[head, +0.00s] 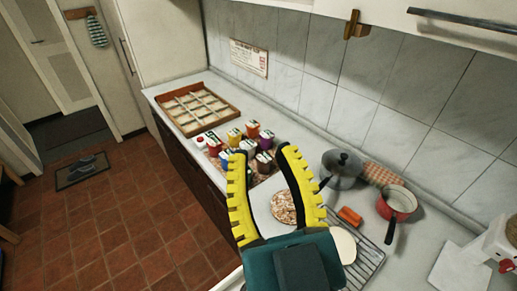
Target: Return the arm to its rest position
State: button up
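My gripper (264,152) is in the lower middle of the head view, with yellow toothed fingers and black inner pads on a teal body. Its fingers are spread apart, and I see nothing held between them. It appears above the front part of the counter (318,143); its exact height is hard to tell. A grey lidded pot (343,169) stands to the right of the fingers. A red pot (397,203) with a pale inside and a dark handle stands further right. The gripper hides part of the counter and a wire rack (366,262).
Several small colourful containers (252,128) stand left of the lidded pot, near a wooden divided tray (199,107). A speckled round board (284,207), an orange-red block (350,216) and a patterned cloth (381,174) lie nearby. A white appliance (490,245) stands right. The tiled floor (120,220) is mostly clear.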

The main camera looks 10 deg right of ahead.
notch_tip(320, 180, up, 25)
jog(key=p, duration=2.4)
jog(key=shift+f+p, duration=0.15)
jog(key=shift+p, duration=0.15)
